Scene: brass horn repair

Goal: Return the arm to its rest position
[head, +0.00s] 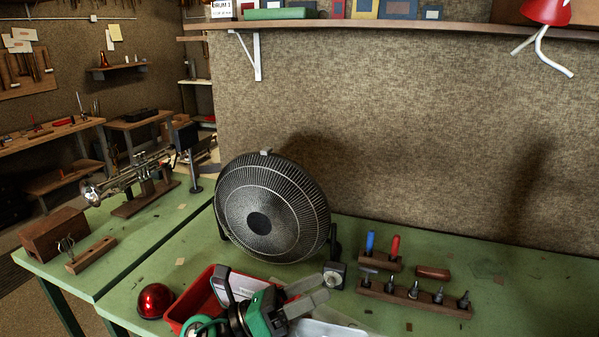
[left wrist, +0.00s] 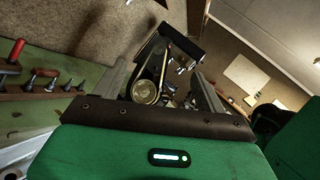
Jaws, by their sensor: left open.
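My left gripper (head: 318,288) is low in the middle of the head view, over the green bench. Its two grey fingers point right and are apart, with nothing between them. In the left wrist view the open fingers (left wrist: 162,88) frame a dark object with a round, metal-rimmed part (left wrist: 145,91). That object is beyond the fingertips, and I cannot tell what it is. My right gripper is not in view.
A black fan (head: 272,208) stands just behind the gripper. A red tray (head: 190,303) and red dome (head: 155,300) are to its left. A tool rack (head: 415,299) is to its right. A silver horn (head: 130,176) rests at far left. A shelf (head: 400,27) runs above.

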